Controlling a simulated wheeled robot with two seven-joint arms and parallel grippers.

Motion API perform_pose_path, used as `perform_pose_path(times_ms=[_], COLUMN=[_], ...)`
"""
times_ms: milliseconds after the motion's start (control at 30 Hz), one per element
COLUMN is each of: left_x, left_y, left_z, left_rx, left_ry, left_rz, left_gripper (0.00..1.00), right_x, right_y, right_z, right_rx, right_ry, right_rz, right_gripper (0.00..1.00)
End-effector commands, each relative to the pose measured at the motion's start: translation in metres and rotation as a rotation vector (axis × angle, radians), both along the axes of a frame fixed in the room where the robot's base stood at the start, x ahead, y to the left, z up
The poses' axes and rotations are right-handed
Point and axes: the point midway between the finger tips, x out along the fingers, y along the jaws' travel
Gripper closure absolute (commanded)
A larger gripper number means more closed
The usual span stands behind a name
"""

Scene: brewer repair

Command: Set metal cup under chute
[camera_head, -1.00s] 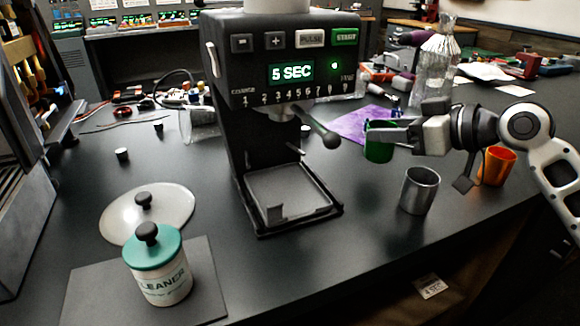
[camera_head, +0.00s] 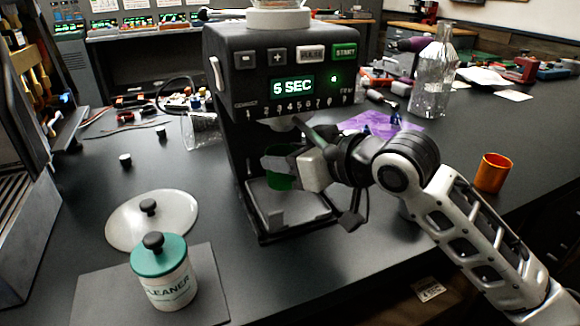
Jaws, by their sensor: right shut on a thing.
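The gripper's fingers cover part of the green cup. The metal cup (camera_head: 404,210) is almost wholly hidden behind my right arm; only a grey sliver shows at the arm's lower edge. My left gripper is not in view.
An orange cup (camera_head: 493,172) stands right of my arm. A cleaner jar (camera_head: 163,275) with a teal lid stands on a dark mat at front left, beside a white round lid (camera_head: 150,222). A clear bottle (camera_head: 433,80) stands behind. The table left of the brewer is mostly clear.

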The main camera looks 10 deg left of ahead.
Motion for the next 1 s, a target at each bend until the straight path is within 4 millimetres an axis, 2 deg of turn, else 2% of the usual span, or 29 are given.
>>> perform_pose_path(times_ms=[33,133,467,500,567,600,900,1000], left_x=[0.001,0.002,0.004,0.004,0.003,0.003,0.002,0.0], left_y=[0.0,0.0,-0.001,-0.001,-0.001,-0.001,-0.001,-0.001], left_z=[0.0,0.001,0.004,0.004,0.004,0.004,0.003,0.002], left_rx=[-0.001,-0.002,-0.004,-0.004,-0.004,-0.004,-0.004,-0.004], left_ry=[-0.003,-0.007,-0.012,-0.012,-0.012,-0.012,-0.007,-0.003], left_rz=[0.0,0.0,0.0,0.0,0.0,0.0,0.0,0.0], left_gripper=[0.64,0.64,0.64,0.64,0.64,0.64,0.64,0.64], right_x=[0.0,0.0,0.0,0.0,0.0,0.0,0.0,-0.004], right_y=[-0.001,-0.001,-0.001,-0.001,-0.001,-0.001,-0.001,-0.01], right_z=[-0.01,-0.023,-0.026,-0.027,-0.026,-0.026,-0.024,-0.021], right_rx=[-0.003,-0.002,-0.001,-0.002,-0.001,-0.002,-0.001,-0.003], right_ry=[0.004,0.003,0.001,0.001,0.001,0.001,0.0,-0.001], right_rz=[-0.001,-0.001,0.0,0.0,0.0,0.0,0.0,-0.002], right_gripper=[0.81,0.81,0.81,0.51,0.34,0.32,0.32,0.32])
